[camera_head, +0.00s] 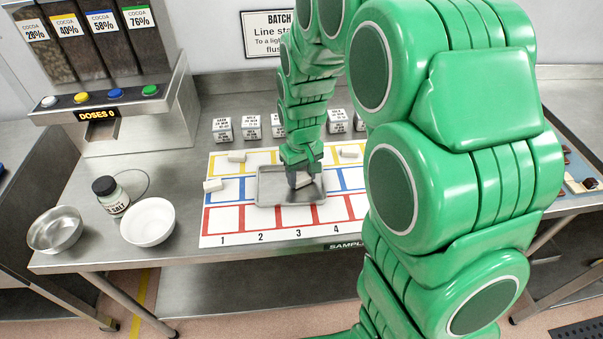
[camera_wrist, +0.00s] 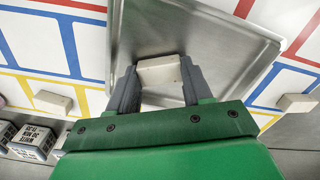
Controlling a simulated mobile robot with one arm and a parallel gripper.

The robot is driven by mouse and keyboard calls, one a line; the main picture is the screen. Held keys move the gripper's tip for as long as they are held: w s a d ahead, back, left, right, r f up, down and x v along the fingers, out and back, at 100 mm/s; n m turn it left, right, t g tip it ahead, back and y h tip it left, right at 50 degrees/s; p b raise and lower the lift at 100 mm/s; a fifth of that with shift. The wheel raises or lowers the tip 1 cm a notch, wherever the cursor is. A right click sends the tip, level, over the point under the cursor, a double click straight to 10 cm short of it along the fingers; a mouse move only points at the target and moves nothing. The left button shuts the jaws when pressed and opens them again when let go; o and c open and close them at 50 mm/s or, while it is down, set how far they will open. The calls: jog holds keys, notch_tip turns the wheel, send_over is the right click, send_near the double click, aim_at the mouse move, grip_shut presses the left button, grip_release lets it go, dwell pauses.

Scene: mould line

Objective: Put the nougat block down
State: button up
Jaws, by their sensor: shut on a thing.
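My gripper (camera_head: 302,180) is shut on a cream nougat block (camera_wrist: 160,72), which sits between its grey fingers in the wrist view (camera_wrist: 156,88). The block is over the shallow metal tray (camera_head: 270,198), inside its outline. I cannot tell whether it touches the tray floor. In the head view the gripper mostly hides the block. The tray also shows in the wrist view (camera_wrist: 240,62). It lies on a white mat (camera_head: 228,218) with red, blue and yellow boxes, numbered along the front.
Other pale blocks lie on the mat at left (camera_head: 213,185), back left (camera_head: 236,156) and back right (camera_head: 349,152). Labelled cubes (camera_head: 222,128) line the back. A salt jar (camera_head: 110,196), white bowl (camera_head: 149,222) and steel bowl (camera_head: 55,230) stand left. My arm hides the mat's right side.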

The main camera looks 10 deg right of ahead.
aim_at(301, 177)
jog(key=shift+f, duration=0.1)
jog(key=o, duration=1)
notch_tip(301, 177, up, 11)
jog(key=s+d+r+m, duration=0.1)
jog(key=s+d, duration=0.1)
jog(key=s, duration=0.8)
jog(key=s+d+r+m+g, duration=0.1)
jog(key=s+d+r+m, duration=0.1)
jog(key=s, duration=0.8)
jog(key=s+d+r+m, duration=0.1)
jog(key=s+d, duration=0.3)
jog(key=s, duration=0.6)
jog(key=shift+s+r+m+g, duration=0.2)
jog(key=shift+m+g, duration=0.1)
jog(key=shift+g, duration=0.1)
jog(key=shift+o, duration=0.6)
